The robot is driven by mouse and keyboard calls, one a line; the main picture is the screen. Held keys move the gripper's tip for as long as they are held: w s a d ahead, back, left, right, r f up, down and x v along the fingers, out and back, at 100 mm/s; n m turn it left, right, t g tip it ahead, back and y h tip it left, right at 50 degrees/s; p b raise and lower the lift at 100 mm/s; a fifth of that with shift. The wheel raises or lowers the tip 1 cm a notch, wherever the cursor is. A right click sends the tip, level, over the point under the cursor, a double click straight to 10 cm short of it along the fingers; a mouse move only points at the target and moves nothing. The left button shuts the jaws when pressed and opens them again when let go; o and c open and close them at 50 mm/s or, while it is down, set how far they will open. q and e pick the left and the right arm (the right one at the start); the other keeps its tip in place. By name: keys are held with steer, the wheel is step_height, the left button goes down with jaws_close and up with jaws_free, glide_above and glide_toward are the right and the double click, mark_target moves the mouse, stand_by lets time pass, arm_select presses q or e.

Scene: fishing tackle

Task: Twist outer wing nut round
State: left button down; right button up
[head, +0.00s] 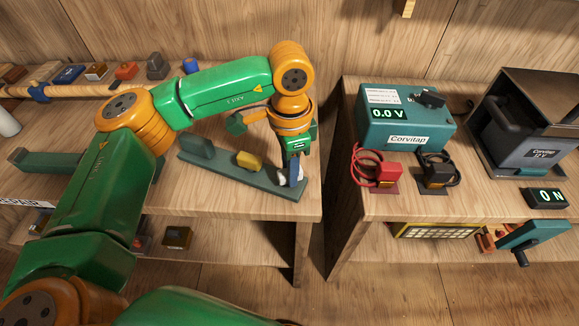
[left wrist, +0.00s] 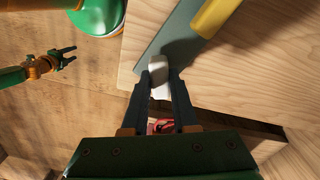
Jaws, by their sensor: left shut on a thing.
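A long grey-green bar (head: 225,168) lies near the front edge of the left bench, with an upright plate at its left end and a yellow block (head: 249,160) on it. My left gripper (head: 296,178) points down at the bar's right end. In the left wrist view its fingers (left wrist: 163,88) are shut on a white piece, seemingly the outer wing nut (left wrist: 159,68), at the end of the bar. The fingers hide its sides. My right gripper (left wrist: 68,58) shows small in the left wrist view, fingers apart and empty, away from the bench.
A teal box (head: 405,122) reading 0.0 V stands on the right bench, with red (head: 384,174) and black (head: 437,174) clamps before it. A gap separates the benches.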

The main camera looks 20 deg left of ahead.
arm_select(q)
steer(key=shift+c, duration=1.8)
jaws_free()
step_height(320, 180, up, 7)
steer(key=p, duration=0.7)
steer(key=shift+r, duration=0.2)
steer(key=shift+f, duration=0.15)
